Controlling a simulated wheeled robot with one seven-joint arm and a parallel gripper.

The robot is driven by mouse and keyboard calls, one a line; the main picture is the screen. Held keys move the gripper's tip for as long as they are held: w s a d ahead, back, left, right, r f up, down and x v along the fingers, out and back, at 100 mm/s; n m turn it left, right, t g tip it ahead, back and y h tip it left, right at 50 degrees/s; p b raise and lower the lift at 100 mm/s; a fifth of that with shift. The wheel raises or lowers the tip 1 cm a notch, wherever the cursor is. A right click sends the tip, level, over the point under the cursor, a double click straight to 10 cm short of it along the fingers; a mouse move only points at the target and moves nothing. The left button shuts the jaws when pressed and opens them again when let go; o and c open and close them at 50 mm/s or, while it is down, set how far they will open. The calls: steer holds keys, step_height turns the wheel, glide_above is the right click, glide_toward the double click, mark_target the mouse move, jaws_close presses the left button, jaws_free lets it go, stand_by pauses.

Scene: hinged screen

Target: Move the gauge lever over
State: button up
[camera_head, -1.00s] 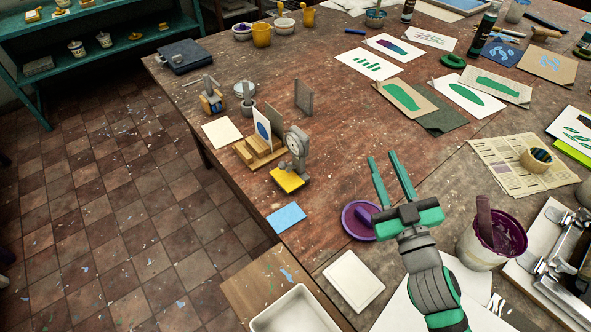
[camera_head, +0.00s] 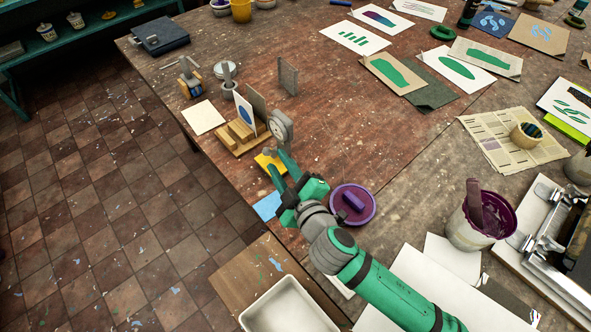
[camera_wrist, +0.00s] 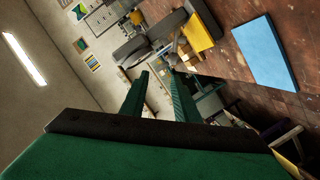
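The gauge (camera_head: 281,126) has a round grey dial on a grey post over a yellow base (camera_head: 265,162). It stands upright near the table's left edge. In the wrist view the grey gauge (camera_wrist: 138,47) and its yellow base (camera_wrist: 200,30) show tilted at the top. I cannot clearly make out its lever. My green gripper (camera_head: 280,167) is at the front side of the gauge, overlapping its yellow base in the head view. Its two fingers (camera_wrist: 158,75) are apart with nothing between them. I cannot tell whether they touch the gauge.
A wooden block stand (camera_head: 240,136) with upright cards is just left of the gauge. A blue pad (camera_head: 266,206) lies in front, and a purple dish (camera_head: 365,205) is right of my gripper. A grey upright plate (camera_head: 288,76) stands behind. Bare table lies to the gauge's right.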

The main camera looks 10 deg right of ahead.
mark_target(269, 154)
steer(key=shift+g, duration=0.4)
steer(key=shift+w+a+f, duration=0.45)
steer(key=shift+w+f, duration=0.3)
steer(key=shift+w, duration=0.35)
steer(key=shift+w+a+f, duration=0.4)
steer(key=shift+w+f, duration=0.3)
steer(key=shift+w, duration=0.4)
steer(key=shift+w+a+f, duration=0.45)
steer(key=shift+w+f, duration=0.3)
steer(key=shift+w, duration=0.35)
steer(key=c, duration=0.5)
steer(key=shift+d+r, duration=0.1)
steer(key=shift+c, duration=0.2)
